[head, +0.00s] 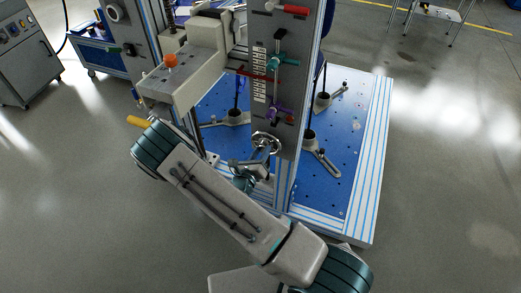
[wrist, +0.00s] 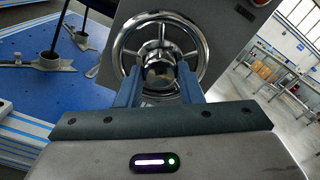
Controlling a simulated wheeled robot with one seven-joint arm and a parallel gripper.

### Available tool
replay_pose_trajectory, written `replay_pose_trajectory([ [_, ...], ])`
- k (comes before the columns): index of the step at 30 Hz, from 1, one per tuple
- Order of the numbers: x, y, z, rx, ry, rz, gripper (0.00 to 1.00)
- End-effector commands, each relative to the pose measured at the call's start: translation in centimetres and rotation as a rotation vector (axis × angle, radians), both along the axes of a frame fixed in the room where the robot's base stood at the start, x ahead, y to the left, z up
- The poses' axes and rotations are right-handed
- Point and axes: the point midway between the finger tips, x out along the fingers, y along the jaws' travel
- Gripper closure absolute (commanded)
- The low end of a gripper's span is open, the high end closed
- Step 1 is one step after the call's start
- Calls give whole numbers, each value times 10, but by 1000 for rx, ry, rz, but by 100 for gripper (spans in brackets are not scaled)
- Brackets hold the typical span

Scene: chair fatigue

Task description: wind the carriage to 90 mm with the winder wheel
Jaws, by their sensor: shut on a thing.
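The winder wheel (head: 266,140) is a chrome spoked handwheel low on the grey upright panel (head: 287,60). In the wrist view the wheel (wrist: 205,50) is straight ahead, with its round shiny hub at the centre. My gripper (wrist: 160,88) is shut on the wheel's hub, one blue finger on each side. In the head view my gripper (head: 259,158) is just below the wheel, partly hidden by my wrist. A white scale (head: 260,75) with dark marks runs up the panel, and a red pointer (head: 258,76) crosses it. Its figures are too small to read. I cannot tell which part is the carriage.
A teal handle (head: 278,62), a purple handle (head: 275,113) and a red handle (head: 290,9) are on the panel. A grey arm with an orange knob (head: 171,60) juts out left. The blue perforated base plate (head: 345,130) lies below. Floor at right is clear.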

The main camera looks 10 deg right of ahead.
Motion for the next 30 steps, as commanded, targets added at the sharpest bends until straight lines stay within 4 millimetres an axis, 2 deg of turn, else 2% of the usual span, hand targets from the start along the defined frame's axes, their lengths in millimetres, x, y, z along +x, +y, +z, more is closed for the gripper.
replay_pose_trajectory([
  [12, 0, 1, 0, -158, 116, 2, 89],
  [29, 0, 1, -1, -180, 133, 1, 89],
  [30, 0, 1, -1, -180, 133, 1, 61],
])
